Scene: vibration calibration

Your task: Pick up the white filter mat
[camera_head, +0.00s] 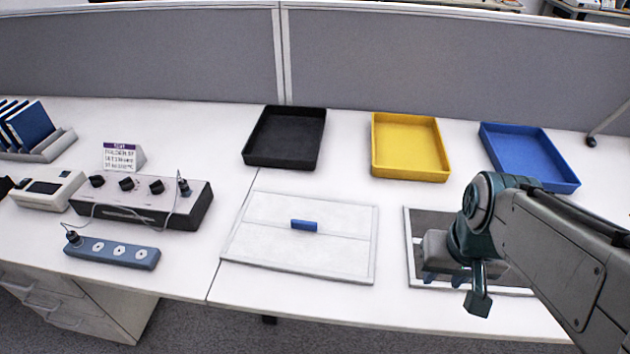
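A flat white panel, which looks like the white filter mat (335,257), lies on the desk in the middle of the head view. A small blue grip (304,225) sits at its centre. My gripper (445,279) is to the right of the panel, above a white-rimmed frame with a grey inside (412,246). Its two fingers appear apart with nothing between them. The gripper and arm hide much of that frame. The gripper does not touch the white panel.
Black (285,138), yellow (411,147) and blue (528,157) trays stand along the back before a grey partition. A control box with knobs (148,202) and a blue socket strip (112,252) are at left, with cables. The desk's front edge runs below the panel.

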